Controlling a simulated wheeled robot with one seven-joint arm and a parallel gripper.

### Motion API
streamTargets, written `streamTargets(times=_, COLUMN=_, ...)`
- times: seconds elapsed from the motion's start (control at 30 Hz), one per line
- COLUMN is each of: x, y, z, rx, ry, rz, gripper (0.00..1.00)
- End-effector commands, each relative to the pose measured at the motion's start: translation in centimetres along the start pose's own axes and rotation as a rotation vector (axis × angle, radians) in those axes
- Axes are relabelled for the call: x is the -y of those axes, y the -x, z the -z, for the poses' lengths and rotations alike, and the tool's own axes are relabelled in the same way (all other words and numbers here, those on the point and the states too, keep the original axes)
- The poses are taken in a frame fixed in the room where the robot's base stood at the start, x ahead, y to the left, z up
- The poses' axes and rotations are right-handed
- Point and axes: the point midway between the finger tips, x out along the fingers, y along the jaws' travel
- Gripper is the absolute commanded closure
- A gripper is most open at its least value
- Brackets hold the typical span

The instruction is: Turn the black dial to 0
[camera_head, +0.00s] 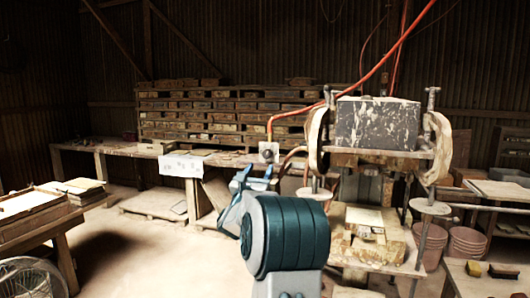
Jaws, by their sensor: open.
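A small pale square plate with a dark round dial (268,155) on it shows near the middle of the view, at the lower end of an orange hose. I take this to be the black dial. Its marks and the number it is set to are too small to read. My gripper (255,174), blue and grey, is open, with its fingers pointing up and away from me. Its fingertips appear just below the dial in the picture. I cannot tell how far apart in depth they are. No object shows between the fingers.
The tile press (376,123), with a speckled dark block and curved side arms, stands right of my gripper. A white panel with dark marks (181,165) is to the left. A wooden table (42,238) stands at left. Floor between is mostly clear.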

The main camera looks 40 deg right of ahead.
Motion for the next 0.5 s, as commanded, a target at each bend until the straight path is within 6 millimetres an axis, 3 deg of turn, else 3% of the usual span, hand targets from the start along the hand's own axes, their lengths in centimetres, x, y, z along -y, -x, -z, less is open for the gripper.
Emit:
streamTargets(times=0.2, x=0.0, y=-4.3, z=-0.4, rx=-0.001, ry=0.0, rz=0.0, gripper=0.5)
streamTargets(times=0.5, x=-0.1, y=-7.0, z=-0.1, rx=-0.001, ry=0.001, rz=-0.002, gripper=0.5)
